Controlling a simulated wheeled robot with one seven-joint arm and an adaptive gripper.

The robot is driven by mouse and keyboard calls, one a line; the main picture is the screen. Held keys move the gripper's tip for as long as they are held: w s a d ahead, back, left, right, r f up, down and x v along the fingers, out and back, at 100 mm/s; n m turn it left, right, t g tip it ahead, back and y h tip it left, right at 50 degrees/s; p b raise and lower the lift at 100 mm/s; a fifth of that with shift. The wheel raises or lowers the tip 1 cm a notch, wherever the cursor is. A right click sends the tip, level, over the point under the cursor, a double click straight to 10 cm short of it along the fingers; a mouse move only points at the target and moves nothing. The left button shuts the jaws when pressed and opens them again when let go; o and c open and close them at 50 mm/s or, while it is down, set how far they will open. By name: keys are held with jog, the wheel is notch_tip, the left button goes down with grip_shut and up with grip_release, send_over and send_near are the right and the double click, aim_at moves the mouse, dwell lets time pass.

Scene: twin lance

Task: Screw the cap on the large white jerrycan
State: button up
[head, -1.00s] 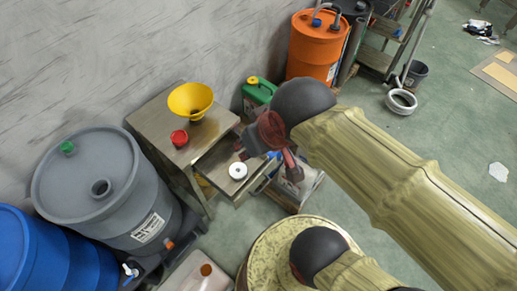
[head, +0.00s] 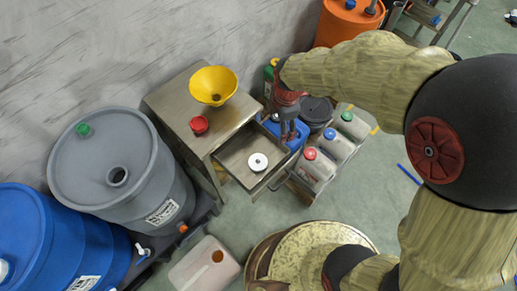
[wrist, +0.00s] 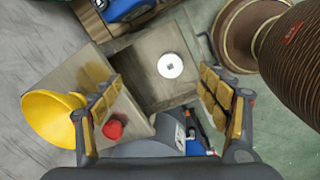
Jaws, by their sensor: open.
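The large whitish jerrycan (head: 190,270) is at the bottom of the head view, with a brownish-orange open mouth on top. A white round cap-like disc (head: 258,162) with a small dark centre lies in the open drawer (head: 235,158). The disc also shows in the wrist view (wrist: 170,65), between and beyond the fingers. My gripper (wrist: 160,88) is open and empty, its fingers spread wide above the drawer area.
A yellow funnel (head: 213,85) and a red cap (head: 199,125) stand on the metal cabinet (head: 172,95). Small jerrycans (head: 318,165) with coloured caps stand right of the drawer. Grey (head: 105,165) and blue (head: 45,240) drums are at left. Green floor (head: 225,225) shows below the drawer.

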aim_at(258, 162)
jog(key=a+f+n+b, duration=0.2)
jog(key=f+n, duration=0.1)
jog(key=f, duration=0.5)
jog(key=s+a+f+n+g+b, duration=0.1)
jog(key=a+f+n+b, duration=0.1)
jog(key=f, duration=0.7)
jog(key=a+f+n+b, duration=0.2)
jog(key=f+n, duration=0.2)
jog(key=f, duration=0.5)
jog(key=shift+s+a+f+n+g+h, duration=0.2)
jog(key=shift+s+a+n+g+h, duration=0.1)
jog(key=shift+a+n, duration=0.1)
jog(key=shift+d, duration=0.1)
jog(key=shift+c, duration=0.8)
jog(key=c, duration=1.1)
jog(key=shift+r, duration=0.1)
jog(key=shift+r+p, duration=2.4)
jog(key=shift+r, duration=1.05)
